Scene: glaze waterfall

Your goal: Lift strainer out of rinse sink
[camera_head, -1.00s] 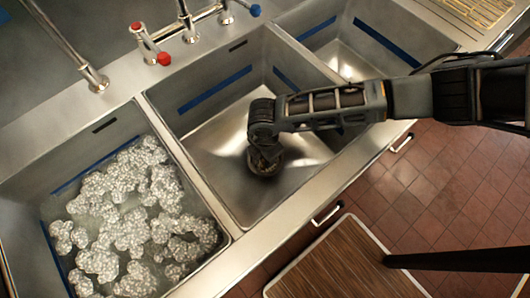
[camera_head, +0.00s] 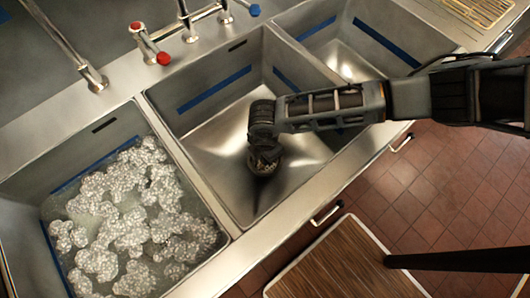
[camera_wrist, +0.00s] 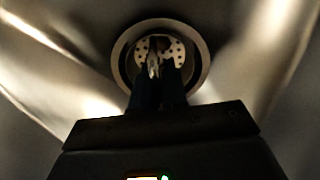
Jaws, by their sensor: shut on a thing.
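The strainer (camera_wrist: 177,52) is a pale perforated disc, seen in the wrist view inside the round drain ring (camera_wrist: 119,62). My gripper (camera_wrist: 160,70) reaches it with two dark fingers close together, shut on its middle. The fingers cover part of the disc. I cannot tell how far the strainer stands clear of the drain. In the head view my gripper (camera_head: 265,158) points down into the middle basin, the rinse sink (camera_head: 215,165). There my gripper hides most of the strainer and drain.
The left basin (camera_head: 50,178) holds water and several pale, speckled lumpy clusters (camera_head: 130,232). Another basin (camera_head: 350,58) is empty at upper right. Taps (camera_head: 150,48) stand behind the basins. The middle basin's walls and front rim (camera_head: 285,218) surround my gripper.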

